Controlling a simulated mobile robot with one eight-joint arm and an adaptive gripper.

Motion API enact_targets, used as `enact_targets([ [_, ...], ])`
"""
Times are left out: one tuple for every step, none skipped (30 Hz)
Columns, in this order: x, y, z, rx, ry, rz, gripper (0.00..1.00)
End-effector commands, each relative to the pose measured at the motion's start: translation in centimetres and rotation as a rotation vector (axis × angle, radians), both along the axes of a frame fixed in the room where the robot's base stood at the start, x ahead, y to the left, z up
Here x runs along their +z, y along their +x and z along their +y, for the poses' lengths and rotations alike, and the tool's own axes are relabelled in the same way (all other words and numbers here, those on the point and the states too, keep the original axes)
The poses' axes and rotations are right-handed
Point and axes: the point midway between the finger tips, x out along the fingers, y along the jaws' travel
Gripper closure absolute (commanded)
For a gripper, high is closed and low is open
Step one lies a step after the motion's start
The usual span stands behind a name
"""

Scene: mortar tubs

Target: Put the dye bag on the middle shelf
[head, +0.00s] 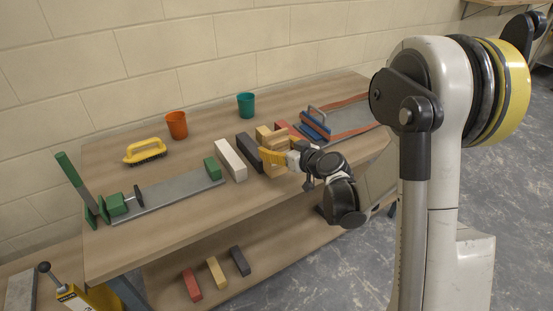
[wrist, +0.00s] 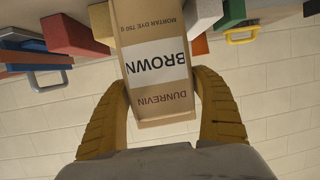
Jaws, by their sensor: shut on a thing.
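The dye bag (wrist: 155,70) is a tan, box-shaped packet with a white label reading BROWN. In the wrist view it appears upside down between the two yellow fingers of my gripper (wrist: 165,100), which press its sides. In the head view my gripper (head: 275,158) is over the front part of the bench top, and the fingers and arm hide much of the bag. I cannot tell whether the bag touches the bench. A shelf edge (head: 490,3) shows at the top right of the head view; I cannot tell which shelf it is.
The bench (head: 190,205) holds a white bar (head: 229,158), a dark bar (head: 249,152), an orange cup (head: 177,125), a teal cup (head: 245,105) and a yellow-handled brush (head: 145,150). Several coloured bars lie on its lower shelf (head: 275,255). Open floor (head: 350,270) lies at the right.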

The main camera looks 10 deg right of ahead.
Motion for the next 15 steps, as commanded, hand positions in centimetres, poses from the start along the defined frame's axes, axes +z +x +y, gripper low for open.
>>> enact_targets([
  [-0.6,0.0,0.0,-0.001,0.001,-0.001,0.66],
  [-1.0,0.1,0.0,-0.001,0.001,-0.001,0.66],
  [-1.6,0.1,0.0,-0.001,0.001,-0.001,0.66],
  [-2.1,0.1,0.0,-0.001,0.001,-0.001,0.66],
  [-2.6,0.1,0.0,-0.001,0.001,-0.001,0.66],
  [-3.2,0.1,0.0,-0.001,0.001,-0.001,0.66],
  [-3.6,0.1,0.0,-0.001,0.001,-0.001,0.66],
  [-3.8,0.1,-0.1,-0.001,0.001,-0.001,0.66],
  [-3.9,0.1,0.0,-0.001,0.001,-0.001,0.66],
  [-3.9,0.1,-0.1,-0.001,0.001,-0.001,0.66],
  [-3.8,0.1,-0.1,-0.001,0.001,-0.001,0.66],
  [-3.7,0.1,-0.1,-0.001,0.001,-0.001,0.66],
  [-3.7,0.1,-0.1,-0.001,0.001,-0.001,0.66],
  [-3.7,0.1,-0.1,-0.001,0.001,-0.001,0.66],
  [-3.7,0.1,-0.1,-0.001,0.001,-0.001,0.66],
])
